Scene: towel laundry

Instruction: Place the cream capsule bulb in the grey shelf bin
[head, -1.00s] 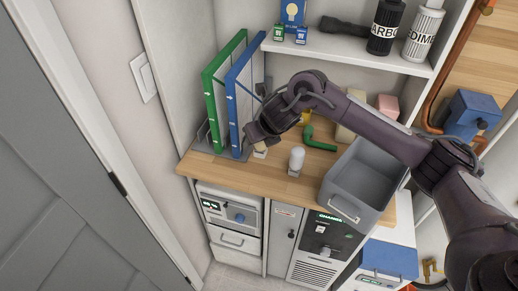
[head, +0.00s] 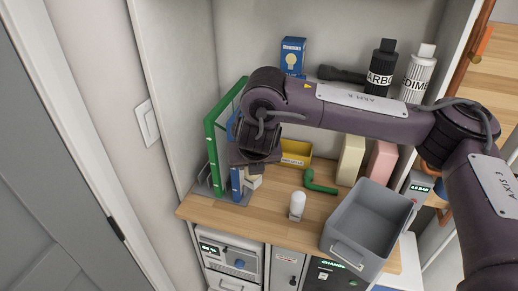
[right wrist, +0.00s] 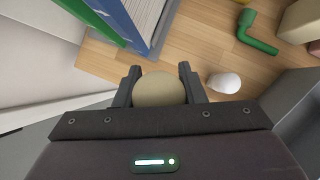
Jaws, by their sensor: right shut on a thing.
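My right gripper (right wrist: 158,80) is shut on a cream, rounded bulb (right wrist: 160,89), with one finger on each side of it. In the head view the gripper (head: 254,172) hangs above the left part of the wooden counter, beside the blue binder, and mostly hides the bulb. The grey bin (head: 338,246) stands open at the counter's right front, to the right of the gripper. Its visible inside looks empty. A second, white bulb (head: 298,201) stands upright on the counter between them; it also shows in the right wrist view (right wrist: 224,82). My left gripper is not in view.
A green binder (head: 213,157) and a blue binder (head: 236,184) stand close to the gripper's left. A green elbow pipe (head: 318,186), a yellow bin (head: 296,153), a cream block (head: 350,160) and a pink block (head: 381,161) are behind. An upper shelf holds bottles.

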